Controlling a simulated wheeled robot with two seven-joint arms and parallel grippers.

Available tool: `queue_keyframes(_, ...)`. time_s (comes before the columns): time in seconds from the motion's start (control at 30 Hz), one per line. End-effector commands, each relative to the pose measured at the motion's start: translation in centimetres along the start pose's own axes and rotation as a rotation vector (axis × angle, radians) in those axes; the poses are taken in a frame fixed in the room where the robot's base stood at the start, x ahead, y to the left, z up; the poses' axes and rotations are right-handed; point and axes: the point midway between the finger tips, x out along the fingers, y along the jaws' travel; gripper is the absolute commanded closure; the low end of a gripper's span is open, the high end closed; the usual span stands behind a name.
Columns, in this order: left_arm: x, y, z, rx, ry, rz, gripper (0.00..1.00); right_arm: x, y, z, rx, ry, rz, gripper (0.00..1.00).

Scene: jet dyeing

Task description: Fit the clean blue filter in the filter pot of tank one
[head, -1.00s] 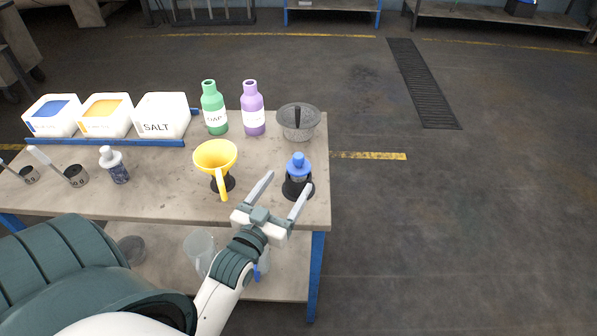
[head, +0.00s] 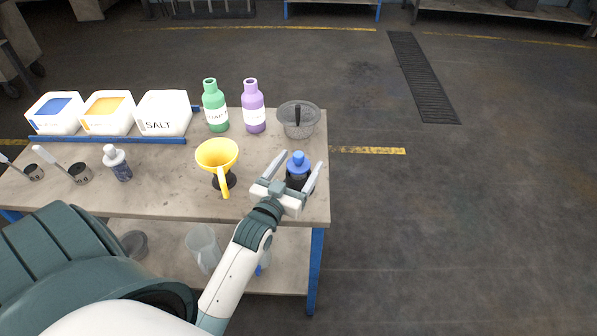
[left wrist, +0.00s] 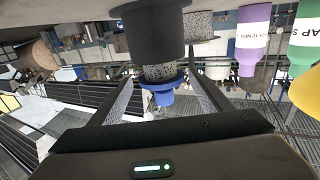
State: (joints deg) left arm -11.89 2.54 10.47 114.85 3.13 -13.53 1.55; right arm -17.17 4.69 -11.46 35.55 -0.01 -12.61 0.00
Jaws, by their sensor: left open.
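The blue filter (head: 298,161), with a blue knobbed top, stands upright in a black holder (head: 296,182) near the table's right front corner. In the left wrist view, which is upside down, the filter (left wrist: 158,92) shows its blue top and a speckled mesh body below the black holder (left wrist: 155,35). My left gripper (head: 302,160) is open, with one finger on either side of the filter. In the left wrist view its fingers (left wrist: 160,85) show gaps to the filter. My right gripper is not in view. No tank or filter pot can be made out.
A yellow funnel (head: 216,155) stands just left of my gripper. A mesh basket (head: 299,120), a purple bottle (head: 253,110) and a green bottle (head: 214,108) stand behind. A white-topped filter (head: 117,163) stands further left. Open floor lies right of the table (head: 180,195).

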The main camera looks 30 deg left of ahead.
Motion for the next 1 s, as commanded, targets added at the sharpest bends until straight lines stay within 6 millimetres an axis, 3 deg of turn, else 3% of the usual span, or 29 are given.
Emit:
queue_keyframes(0.4, 4.4, -0.3, -0.2, 0.001, 0.000, 0.000, 0.28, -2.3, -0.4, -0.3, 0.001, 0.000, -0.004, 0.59)
queue_keyframes(0.93, 4.8, -0.3, -0.1, 0.000, 0.000, 0.000, 0.28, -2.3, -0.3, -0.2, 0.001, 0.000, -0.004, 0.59)
queue_keyframes(0.97, 4.8, -0.3, -0.1, 0.000, 0.000, 0.000, 0.31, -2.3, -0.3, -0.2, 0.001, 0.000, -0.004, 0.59)
queue_keyframes(1.0, 4.8, -0.3, -0.1, 0.000, 0.000, 0.000, 0.40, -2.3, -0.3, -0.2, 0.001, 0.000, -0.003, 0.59)
